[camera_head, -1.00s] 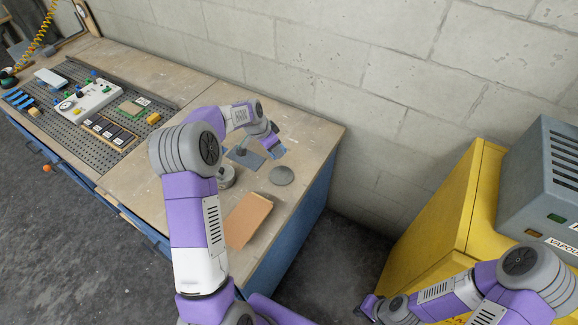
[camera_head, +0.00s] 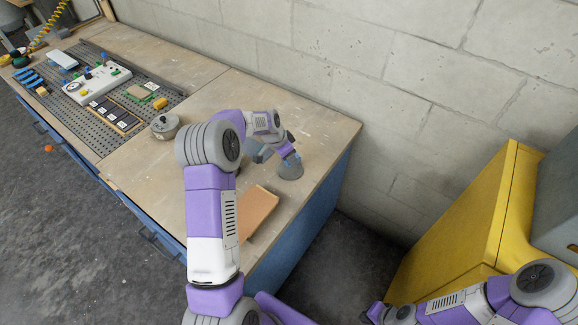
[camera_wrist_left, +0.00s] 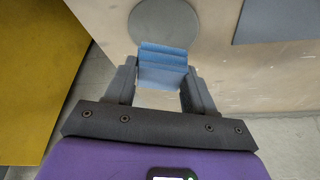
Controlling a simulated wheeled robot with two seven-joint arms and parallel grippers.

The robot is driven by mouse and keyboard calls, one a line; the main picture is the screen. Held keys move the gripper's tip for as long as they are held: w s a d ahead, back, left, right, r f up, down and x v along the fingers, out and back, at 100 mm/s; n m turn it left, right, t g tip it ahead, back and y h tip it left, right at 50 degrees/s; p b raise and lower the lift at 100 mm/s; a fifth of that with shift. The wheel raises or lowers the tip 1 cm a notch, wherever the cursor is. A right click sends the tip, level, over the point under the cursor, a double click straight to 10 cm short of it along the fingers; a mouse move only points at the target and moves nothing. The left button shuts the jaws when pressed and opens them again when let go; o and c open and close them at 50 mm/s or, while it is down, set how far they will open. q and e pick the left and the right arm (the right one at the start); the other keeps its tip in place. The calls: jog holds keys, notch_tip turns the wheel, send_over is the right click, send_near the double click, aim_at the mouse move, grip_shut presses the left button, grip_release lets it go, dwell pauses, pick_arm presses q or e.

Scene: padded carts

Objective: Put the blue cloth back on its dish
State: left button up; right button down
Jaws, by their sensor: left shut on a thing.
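The blue cloth (camera_wrist_left: 163,62) is a small folded piece between the fingertips of my left gripper (camera_wrist_left: 162,80), which is shut on it. In the wrist view its far edge overlaps the near rim of the round grey dish (camera_wrist_left: 165,20). I cannot tell whether the cloth touches the dish. In the head view the dish (camera_head: 290,172) lies on the bench near its right end, and my left gripper (camera_head: 291,157) is over it. My right gripper (camera_head: 371,312) is low at the bottom, away from the bench; its fingers are too small to read.
A grey-blue mat (camera_wrist_left: 278,20) lies beside the dish. An orange-brown board (camera_head: 262,212) lies nearer on the bench. A lidded grey pot (camera_head: 165,126) stands left of my left arm. A perforated panel (camera_head: 100,125) with parts is farther left. A yellow cabinet (camera_head: 470,215) stands right.

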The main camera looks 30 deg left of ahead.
aim_at(288, 163)
pick_arm(q)
jog(key=shift+f, duration=2.45)
jog(key=shift+f+b, duration=0.1)
jog(key=shift+b, duration=0.3)
jog(key=o, duration=1.1)
jog(key=p+v, duration=0.1)
jog(key=v, duration=1.1)
jog(key=shift+p, duration=0.3)
